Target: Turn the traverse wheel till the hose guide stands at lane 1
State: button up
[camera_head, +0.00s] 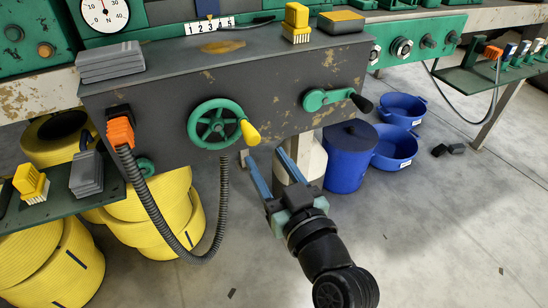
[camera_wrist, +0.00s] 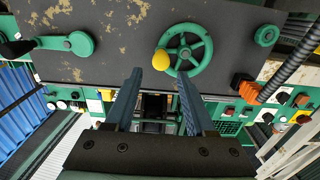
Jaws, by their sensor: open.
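The green traverse wheel (camera_head: 217,123) with a yellow knob (camera_head: 250,133) is on the front of the dark, worn housing (camera_head: 285,95). The knob is at the wheel's right, slightly low. A white scale (camera_head: 208,24) numbered 1 to 5 is above, with a blue piece (camera_head: 207,7), perhaps the hose guide, over its middle, near 3. My gripper (camera_head: 267,157) is open and empty, below and right of the knob and apart from it. In the wrist view, the wheel (camera_wrist: 187,50) and knob (camera_wrist: 161,60) appear beyond my open fingers (camera_wrist: 159,76).
A green crank (camera_head: 330,99) with a dark handle is right of the wheel. A corrugated hose (camera_head: 155,205) with an orange end hangs at the left, looping below the wheel. Yellow coils (camera_head: 155,220) lie beneath.

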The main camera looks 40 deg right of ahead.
aim_at(255, 141)
jog(key=shift+x, duration=3)
